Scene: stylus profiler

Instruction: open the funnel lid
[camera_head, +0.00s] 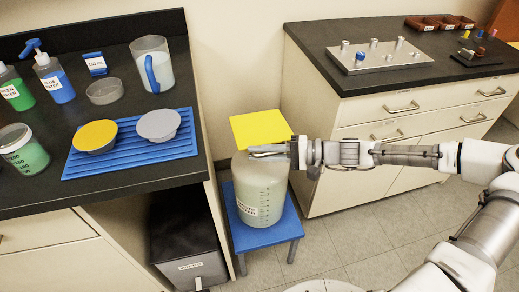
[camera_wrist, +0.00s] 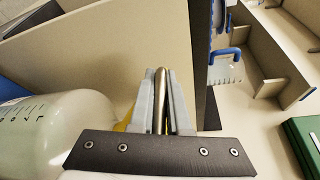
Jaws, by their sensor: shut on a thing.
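The yellow funnel lid (camera_head: 262,129) shows in the head view as a flat square panel, raised at the top of the large translucent waste container (camera_head: 250,200). My gripper (camera_head: 262,150) is at the container's top, in front of the lid. In the wrist view my gripper (camera_wrist: 161,105) is shut on a thin metal handle (camera_wrist: 160,85), which stands between the two grey fingers. A small strip of yellow (camera_wrist: 124,121) shows beside the fingers. The rounded container (camera_wrist: 60,130) is at the left there. The join between handle and lid, and the funnel's opening, are hidden.
The container stands on a blue stool (camera_head: 266,236) between two counters. The left counter holds bottles, a pitcher (camera_head: 153,64) and a blue rack (camera_head: 130,160). A dark bin (camera_head: 185,235) is below it. The right counter (camera_head: 340,100) has drawers with handles. Floor is clear in front.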

